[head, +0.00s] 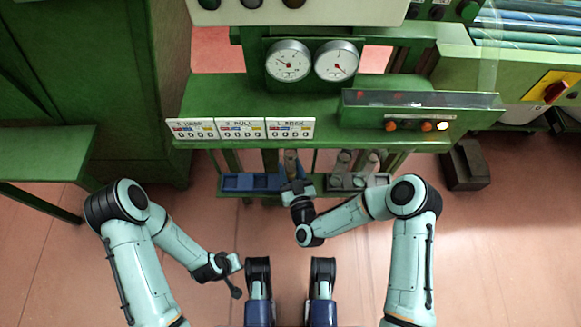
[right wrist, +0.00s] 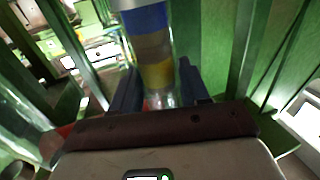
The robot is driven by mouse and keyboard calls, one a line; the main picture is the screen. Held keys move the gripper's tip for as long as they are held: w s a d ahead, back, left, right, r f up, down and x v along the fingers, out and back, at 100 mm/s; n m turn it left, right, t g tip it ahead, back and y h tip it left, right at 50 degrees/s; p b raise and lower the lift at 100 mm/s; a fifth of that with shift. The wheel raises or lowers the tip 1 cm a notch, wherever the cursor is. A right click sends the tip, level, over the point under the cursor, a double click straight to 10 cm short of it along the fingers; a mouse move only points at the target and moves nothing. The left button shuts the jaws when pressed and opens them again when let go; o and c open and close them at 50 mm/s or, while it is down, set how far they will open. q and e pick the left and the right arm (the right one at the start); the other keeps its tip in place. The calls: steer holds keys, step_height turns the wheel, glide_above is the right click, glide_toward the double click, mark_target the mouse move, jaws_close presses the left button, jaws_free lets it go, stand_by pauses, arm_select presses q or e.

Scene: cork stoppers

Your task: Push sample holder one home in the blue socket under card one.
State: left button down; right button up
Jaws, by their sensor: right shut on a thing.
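My right gripper (head: 291,181) is shut on a sample holder (head: 291,162), which stands roughly upright below the rightmost card (head: 290,129). In the right wrist view the sample holder (right wrist: 153,45) is a clear tube with blue, brown and yellow bands between the dark fingers. The blue socket block (head: 250,182) lies under the shelf; the holder is at its right end. Its lower end is hidden, so I cannot tell how deep it sits. Two other cards (head: 190,130) (head: 240,130) hang to the left; their small lettering is hard to read. My left gripper (head: 236,275) is low at the left, away from the sockets.
A grey rack (head: 375,181) with more tube-like holders (head: 342,162) stands right of the blue block. The green shelf (head: 220,95) with two gauges (head: 288,61) (head: 336,61) overhangs both. Green posts flank the right gripper in the wrist view. The floor in front is open.

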arm_select(q)
steer(key=shift+f+b, duration=0.55)
steer(key=shift+f, duration=0.05)
arm_select(e)
steer(key=shift+f, duration=0.95)
steer(key=o, duration=1.1)
steer(key=shift+o, duration=0.2)
steer(key=shift+s+d, duration=0.1)
steer(key=shift+s, duration=0.3)
arm_select(q)
steer(key=w+r+t+p, duration=0.1)
steer(key=w+r+p, duration=0.2)
steer(key=w+r, duration=0.1)
steer(key=shift+d+r, duration=0.25)
steer(key=shift+r, duration=0.2)
arm_select(e)
steer(key=v, duration=1.2)
steer(key=shift+s, duration=0.3)
arm_select(q)
steer(key=shift+s, duration=0.1)
arm_select(e)
steer(key=shift+d, duration=0.1)
